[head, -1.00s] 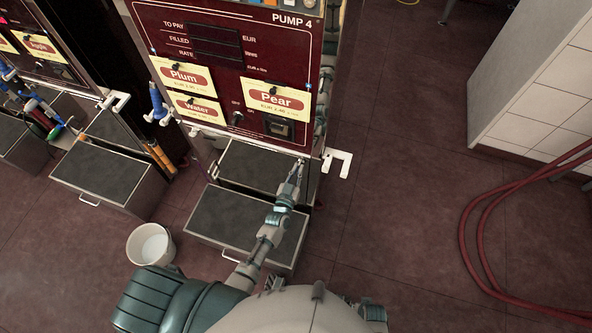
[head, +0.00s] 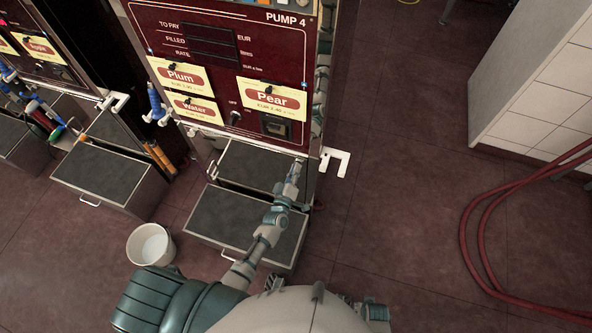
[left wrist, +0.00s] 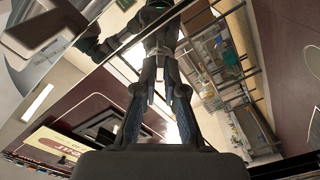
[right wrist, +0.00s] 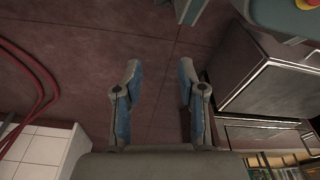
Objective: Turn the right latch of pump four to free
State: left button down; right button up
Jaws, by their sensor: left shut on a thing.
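Pump four (head: 225,95) has a dark red front panel with Plum, Water and Pear cards. My left gripper (head: 295,170) reaches to the panel's lower right edge. It is shut on a small part there, seemingly the right latch; the fingers hide it, and I cannot tell its turn angle. In the left wrist view my left gripper (left wrist: 160,100) lies close against a shiny steel surface that mirrors it. My right gripper (right wrist: 160,75) is open and empty over bare floor in the right wrist view.
A white hooked bracket (head: 334,162) sticks out right of the panel, close to my left gripper. Dark-topped drawers (head: 240,222) stand below, beside a white bucket (head: 151,245). Red hoses (head: 475,215) lie at the right. The floor between is free.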

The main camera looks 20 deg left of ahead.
pick_arm(q)
jog(key=n+b, duration=0.1)
jog(key=n, duration=0.6)
jog(key=shift+w+a+n+b, duration=0.1)
jog(key=shift+a+n+b, duration=0.1)
jog(key=shift+n+b, duration=0.15)
pick_arm(e)
jog(key=r, duration=0.1)
jog(key=w+r, duration=0.1)
jog(key=r, duration=0.2)
jog(key=shift+w+a+r, duration=0.2)
jog(key=shift+w+r, duration=0.05)
jog(key=shift+r, duration=0.05)
jog(key=shift+w+r, duration=0.1)
jog(key=shift+r, duration=0.05)
pick_arm(q)
jog(key=c, duration=1.3)
grip_release()
jog(key=shift+o, duration=0.2)
jog(key=shift+f, duration=0.15)
pick_arm(e)
jog(key=shift+a, duration=0.1)
